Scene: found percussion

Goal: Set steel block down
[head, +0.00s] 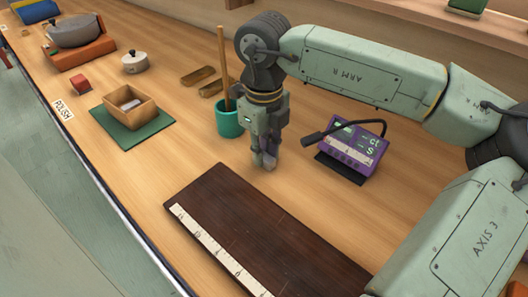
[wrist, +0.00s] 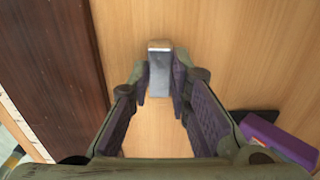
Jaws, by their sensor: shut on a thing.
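My gripper (head: 265,157) points down over the bare wooden table, between the dark brown board and the purple device. In the wrist view, my gripper (wrist: 161,85) is shut on a grey steel block (wrist: 159,72), with a purple-padded finger on each side of it. The block's far end sticks out past the fingertips. In the head view the block is mostly hidden by the fingers. I cannot tell whether the block touches the table.
The dark board (head: 250,222) with a pale marked strip lies in front. A purple device (head: 350,147) stands right, a teal cup (head: 229,121) with a stick behind-left. A wooden box (head: 130,122) on a green mat (head: 150,130) holds something grey.

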